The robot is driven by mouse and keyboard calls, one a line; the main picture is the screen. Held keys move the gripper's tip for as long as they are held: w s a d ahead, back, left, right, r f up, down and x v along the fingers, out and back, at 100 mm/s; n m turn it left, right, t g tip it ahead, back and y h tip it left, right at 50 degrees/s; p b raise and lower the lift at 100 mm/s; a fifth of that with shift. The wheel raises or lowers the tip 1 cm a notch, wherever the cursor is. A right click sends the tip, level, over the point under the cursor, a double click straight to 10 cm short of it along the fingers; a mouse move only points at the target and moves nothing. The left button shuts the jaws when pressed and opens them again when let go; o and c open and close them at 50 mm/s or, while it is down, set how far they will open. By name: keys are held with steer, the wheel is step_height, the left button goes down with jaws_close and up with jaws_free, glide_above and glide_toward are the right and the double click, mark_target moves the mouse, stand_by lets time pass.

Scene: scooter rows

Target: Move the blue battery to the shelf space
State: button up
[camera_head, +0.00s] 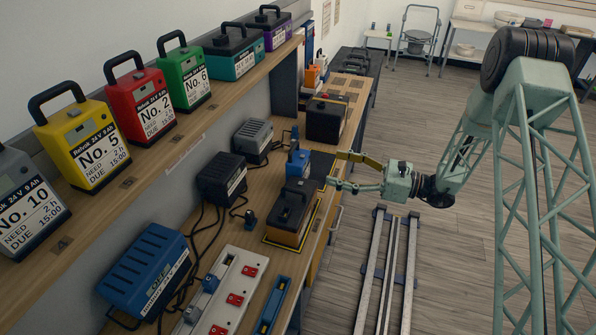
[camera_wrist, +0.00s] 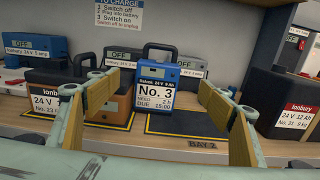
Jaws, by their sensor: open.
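I see no contact. The upper shelf (camera_head: 160,176) holds a row of batteries: grey, yellow, red, green, teal and purple. I cannot tell which spot is the shelf space.
A black-and-orange battery (camera_head: 291,212) stands nearer on the bench, and a large black battery (camera_head: 326,121) stands farther along. Chargers (camera_head: 221,178) with cables line the back. A red-switch power strip (camera_head: 224,295) lies in front. Floor rails (camera_head: 388,270) run beside the bench.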

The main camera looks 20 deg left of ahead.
mark_target(298, 159)
steer(key=shift+a, duration=0.1)
steer(key=shift+a+b, duration=0.45)
steer(key=shift+a, duration=3.75)
steer(key=shift+a, duration=0.1)
steer(key=shift+a+b, duration=0.5)
steer(key=shift+a, duration=2)
steer(key=shift+f, duration=0.1)
steer(key=c, duration=1.6)
steer(key=shift+c, duration=1.3)
steer(key=shift+r, duration=0.2)
